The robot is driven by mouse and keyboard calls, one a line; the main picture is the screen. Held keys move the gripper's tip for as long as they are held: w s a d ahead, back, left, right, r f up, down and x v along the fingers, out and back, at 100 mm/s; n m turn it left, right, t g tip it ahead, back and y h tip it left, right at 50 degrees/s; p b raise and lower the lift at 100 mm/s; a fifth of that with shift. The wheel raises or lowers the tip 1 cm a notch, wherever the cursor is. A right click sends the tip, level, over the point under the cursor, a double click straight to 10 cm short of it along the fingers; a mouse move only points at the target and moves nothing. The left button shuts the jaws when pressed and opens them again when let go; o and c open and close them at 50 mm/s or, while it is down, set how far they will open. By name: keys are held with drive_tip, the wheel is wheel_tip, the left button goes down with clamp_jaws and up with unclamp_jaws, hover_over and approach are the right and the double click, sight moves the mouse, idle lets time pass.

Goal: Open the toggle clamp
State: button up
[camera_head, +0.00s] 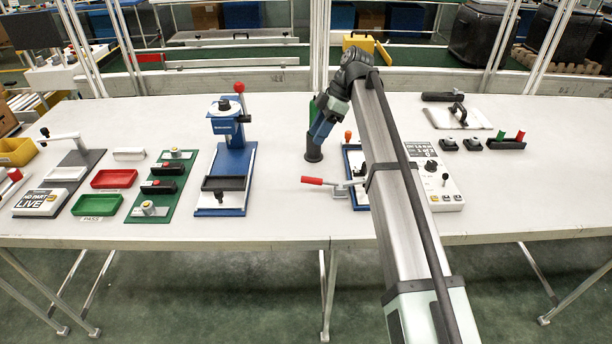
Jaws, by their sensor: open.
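The toggle clamp (340,190) is on the table just left of my arm, with a red-gripped lever (313,181) pointing left and lying nearly level. Its metal body sits at the front left of a blue-edged fixture (352,158), which my arm partly covers. My gripper (318,138) is open, pointing down behind and slightly above the lever in the picture, apart from it. The fingers are small and dark, close to a dark cylinder (313,154); I cannot tell whether they touch it.
A blue press (235,150) with a red-knobbed lever stands left. A green fixture plate (160,187), red tray (114,179) and green tray (98,206) lie farther left. A control panel (446,190) is right of my arm. The table between press and clamp is clear.

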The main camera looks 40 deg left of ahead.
sight(312, 181)
drive_tip(key=shift+m+h, duration=0.5)
drive_tip(key=shift+m, duration=0.2)
drive_tip(key=x, duration=0.4)
drive_tip(key=d+x, duration=0.1)
drive_tip(key=x, duration=0.4)
drive_tip(key=d+x, duration=0.1)
drive_tip(key=x, duration=0.4)
drive_tip(key=shift+w+a+f, duration=0.1)
drive_tip(key=shift+w+f, duration=0.15)
drive_tip(key=shift+w, duration=0.15)
clamp_jaws()
